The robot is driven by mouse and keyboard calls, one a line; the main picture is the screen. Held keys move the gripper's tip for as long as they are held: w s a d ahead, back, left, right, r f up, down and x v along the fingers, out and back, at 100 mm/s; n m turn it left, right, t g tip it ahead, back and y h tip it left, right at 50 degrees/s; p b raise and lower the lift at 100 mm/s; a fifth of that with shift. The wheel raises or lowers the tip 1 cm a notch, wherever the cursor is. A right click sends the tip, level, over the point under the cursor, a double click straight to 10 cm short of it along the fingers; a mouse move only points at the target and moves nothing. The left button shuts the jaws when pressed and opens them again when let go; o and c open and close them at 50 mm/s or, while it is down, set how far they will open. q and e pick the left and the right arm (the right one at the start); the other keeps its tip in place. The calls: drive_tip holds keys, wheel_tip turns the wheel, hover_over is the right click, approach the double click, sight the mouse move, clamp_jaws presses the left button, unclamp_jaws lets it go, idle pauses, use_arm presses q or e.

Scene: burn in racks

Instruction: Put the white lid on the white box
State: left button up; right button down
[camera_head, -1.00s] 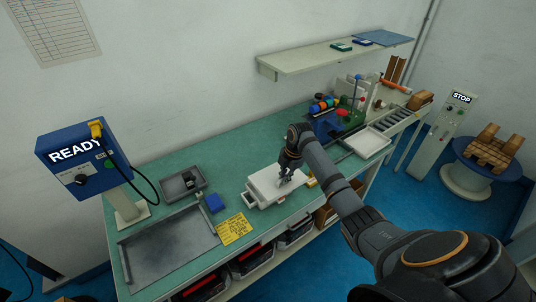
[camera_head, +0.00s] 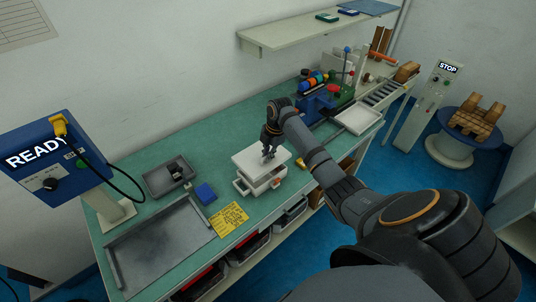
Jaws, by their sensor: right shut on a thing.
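The white lid (camera_head: 249,159) is a flat plate, held roughly level over the white box (camera_head: 261,187) at the middle of the green bench. The box's front side and handles show below the lid's front edge. The lid appears a little above the box and covers most of its top; I cannot tell whether they touch. My right gripper (camera_head: 268,155) points down and is shut on the lid's top. The box's inside is hidden. My left gripper is not in view.
A white tray (camera_head: 359,119) is at right. A shelf (camera_head: 300,33) hangs above the bench's back.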

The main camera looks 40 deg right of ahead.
wheel_tip(320, 180, down, 4)
drive_tip(key=b, duration=0.3)
drive_tip(key=shift+s, duration=0.1)
drive_tip(key=shift+f+b, duration=0.2)
drive_tip(key=shift+b, duration=0.1)
drive_tip(key=shift+f+b, duration=0.7)
drive_tip(key=shift+f, duration=0.9)
drive_tip(key=shift+f, duration=0.3)
drive_tip(key=c, duration=1.3)
unclamp_jaws()
drive_tip(key=shift+c, duration=0.2)
drive_tip(key=r, duration=0.4)
drive_tip(key=s+d+r, duration=0.1)
drive_tip(key=r, duration=0.6)
drive_tip(key=shift+s+d+r, duration=0.15)
drive_tip(key=shift+s+r, duration=0.1)
drive_tip(key=shift+r, duration=0.15)
